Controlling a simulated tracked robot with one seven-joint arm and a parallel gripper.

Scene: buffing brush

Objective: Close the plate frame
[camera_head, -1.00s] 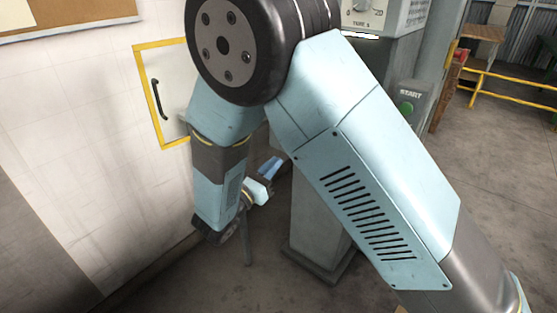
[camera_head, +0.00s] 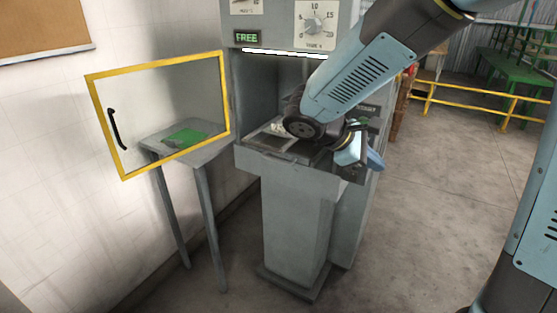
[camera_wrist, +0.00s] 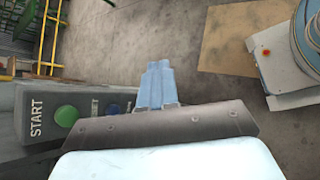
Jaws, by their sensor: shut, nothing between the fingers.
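The machine's work bed (camera_head: 255,160) is in the head view, with a flat grey framed piece (camera_head: 271,139) on it that looks like the plate frame. My arm covers the bed's right part, so I cannot tell how far the frame is open. My gripper (camera_head: 374,162) is at the bed's right side, apart from the visible framed piece. In the wrist view my gripper (camera_wrist: 157,70) has its light blue fingers shut together with nothing between them, over the floor.
The yellow-edged clear door (camera_head: 156,112) stands open at the left. A side table (camera_head: 205,152) with a green item (camera_head: 185,138) is behind it. A panel with a green START button (camera_wrist: 66,116) is close to my gripper. Open floor lies to the right.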

